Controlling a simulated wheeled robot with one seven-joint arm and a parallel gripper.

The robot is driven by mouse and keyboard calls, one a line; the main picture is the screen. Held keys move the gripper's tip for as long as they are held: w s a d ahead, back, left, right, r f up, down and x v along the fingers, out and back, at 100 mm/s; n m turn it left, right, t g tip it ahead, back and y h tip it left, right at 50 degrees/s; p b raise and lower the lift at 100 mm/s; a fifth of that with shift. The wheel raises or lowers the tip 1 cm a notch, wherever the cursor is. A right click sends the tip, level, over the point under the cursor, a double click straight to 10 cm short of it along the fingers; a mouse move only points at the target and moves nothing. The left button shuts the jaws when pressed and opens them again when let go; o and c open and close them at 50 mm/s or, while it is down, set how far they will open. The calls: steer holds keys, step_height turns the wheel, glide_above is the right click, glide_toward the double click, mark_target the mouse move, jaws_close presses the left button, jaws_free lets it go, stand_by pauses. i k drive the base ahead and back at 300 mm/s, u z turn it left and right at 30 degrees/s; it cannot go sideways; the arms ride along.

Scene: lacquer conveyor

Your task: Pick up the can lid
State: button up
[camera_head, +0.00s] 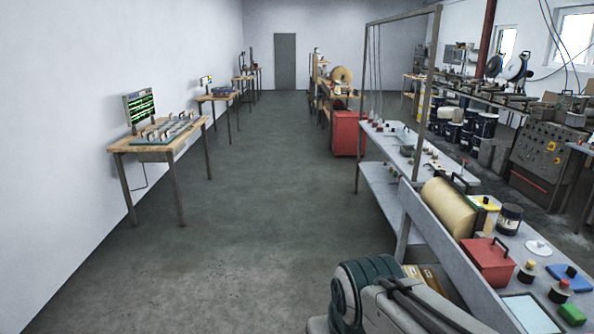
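A white, flat, round piece with a small raised middle (538,248) lies on the grey bench at the right; it looks like the can lid, but I cannot be sure. A dark can with a pale label (509,218) stands just behind and left of it. Part of my arm shows at the bottom middle, in front of the bench. My gripper is not in view.
The grey bench (448,234) also holds a large yellowish roll (447,207), a red box with a handle (488,262), small knobbed jars (526,272), a blue piece (571,277) and a green block (572,314). A metal frame rises from the bench.

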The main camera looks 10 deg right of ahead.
mark_target(540, 248)
steer(key=z, duration=0.1)
steer(key=i, duration=1.6)
steer(key=z, duration=0.8)
steer(key=i, duration=1.1)
steer(key=z, duration=1.85)
steer(key=i, duration=0.75)
steer(key=z, duration=0.65)
